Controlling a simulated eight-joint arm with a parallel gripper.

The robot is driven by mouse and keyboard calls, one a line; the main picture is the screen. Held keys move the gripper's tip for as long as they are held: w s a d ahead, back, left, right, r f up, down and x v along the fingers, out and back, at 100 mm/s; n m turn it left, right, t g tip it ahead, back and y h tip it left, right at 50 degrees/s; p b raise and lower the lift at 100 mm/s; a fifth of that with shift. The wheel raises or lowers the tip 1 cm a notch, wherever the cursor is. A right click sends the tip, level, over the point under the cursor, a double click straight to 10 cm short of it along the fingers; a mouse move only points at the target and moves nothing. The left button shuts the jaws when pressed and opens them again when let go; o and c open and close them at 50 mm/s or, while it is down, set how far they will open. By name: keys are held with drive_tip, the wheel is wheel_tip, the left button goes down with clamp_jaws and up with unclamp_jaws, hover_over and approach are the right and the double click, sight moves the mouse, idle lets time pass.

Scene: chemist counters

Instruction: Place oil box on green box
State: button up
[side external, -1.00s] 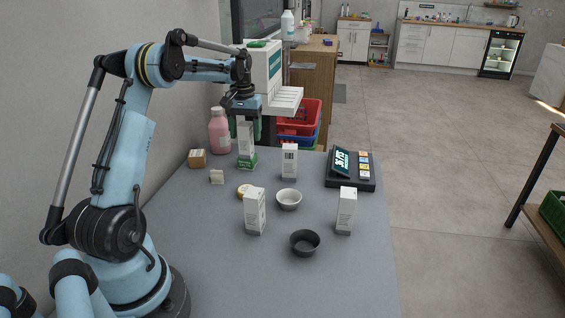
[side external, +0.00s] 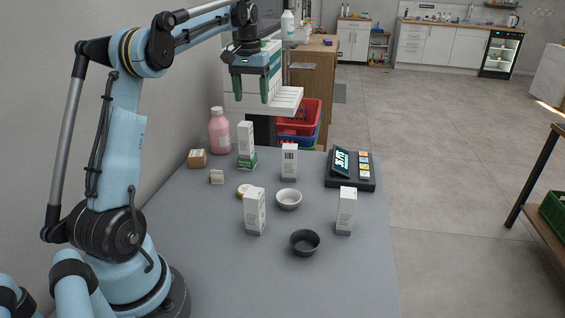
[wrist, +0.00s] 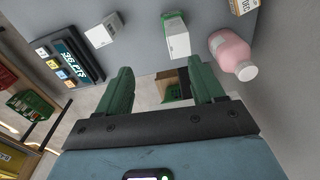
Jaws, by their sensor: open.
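A tall white box (side external: 246,135), which I take to be the oil box, stands upright on the far left of the table. The green box (side external: 247,160) shows directly below it, and the white box appears to rest on it. In the wrist view the white box (wrist: 179,45) is nearer the camera, with green (wrist: 173,16) behind it. My gripper (side external: 251,98) is open and empty, well above the pair and apart from it. Its green fingers also show spread in the wrist view (wrist: 162,80).
A pink bottle (side external: 219,131) stands just left of the pair. A small brown box (side external: 197,158), other white boxes (side external: 289,162), a white bowl (side external: 289,199), a dark bowl (side external: 305,242) and a display device (side external: 350,184) occupy the table. The front of the table is clear.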

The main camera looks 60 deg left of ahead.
drive_tip(key=d+r+m+t, duration=0.1)
drive_tip(key=d+m+t, duration=0.1)
drive_tip(key=d, duration=0.9)
drive_tip(key=s+d+f+m+t, duration=0.2)
drive_tip(key=s+d+f+m, duration=0.1)
drive_tip(key=d, duration=0.6)
drive_tip(key=s+d+f+m+t, duration=0.2)
drive_tip(key=s+d+f, duration=0.4)
drive_tip(key=d, duration=0.4)
drive_tip(key=shift+s+d+m+t, duration=0.2)
drive_tip(key=shift+s+m+t, duration=0.2)
drive_tip(key=shift+s+m, duration=0.3)
